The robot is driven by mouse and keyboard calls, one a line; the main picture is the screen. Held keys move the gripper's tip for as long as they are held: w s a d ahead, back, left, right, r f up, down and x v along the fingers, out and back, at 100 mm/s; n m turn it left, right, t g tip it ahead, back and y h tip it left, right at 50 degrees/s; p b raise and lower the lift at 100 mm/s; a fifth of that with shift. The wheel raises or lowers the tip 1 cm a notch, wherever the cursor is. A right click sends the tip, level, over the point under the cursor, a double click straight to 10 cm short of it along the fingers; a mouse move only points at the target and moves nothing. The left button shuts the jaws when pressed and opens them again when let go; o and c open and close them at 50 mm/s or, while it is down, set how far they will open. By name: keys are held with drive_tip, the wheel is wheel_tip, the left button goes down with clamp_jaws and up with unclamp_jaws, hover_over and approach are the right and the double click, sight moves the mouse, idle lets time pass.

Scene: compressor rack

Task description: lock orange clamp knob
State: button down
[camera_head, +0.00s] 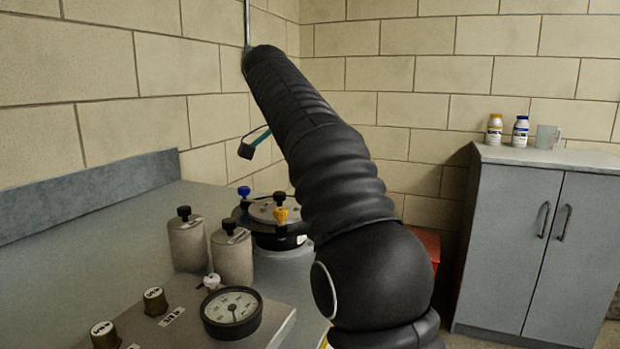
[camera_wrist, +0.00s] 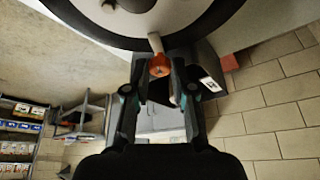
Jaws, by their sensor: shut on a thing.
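The orange clamp knob (camera_wrist: 159,66) shows in the wrist view at the end of a pale stem, by the rim of a large round lid (camera_wrist: 205,30). My gripper (camera_wrist: 160,72) has its two fingers on either side of the knob and is shut on it. My arm covers the right part of the lid there, so the orange knob and my fingers are hidden in that view.
Two grey canisters with black knobs (camera_head: 187,243) (camera_head: 232,255) stand left of the vessel. A pressure gauge (camera_head: 232,312) sits on a panel in front. A grey cabinet (camera_head: 535,245) with bottles stands at right. The bench's left back is clear.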

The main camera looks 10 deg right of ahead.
drive_tip(key=shift+m, duration=0.5)
drive_tip(key=shift+g, duration=0.3)
drive_tip(key=c, duration=1)
unclamp_jaws()
drive_tip(key=shift+o, duration=0.2)
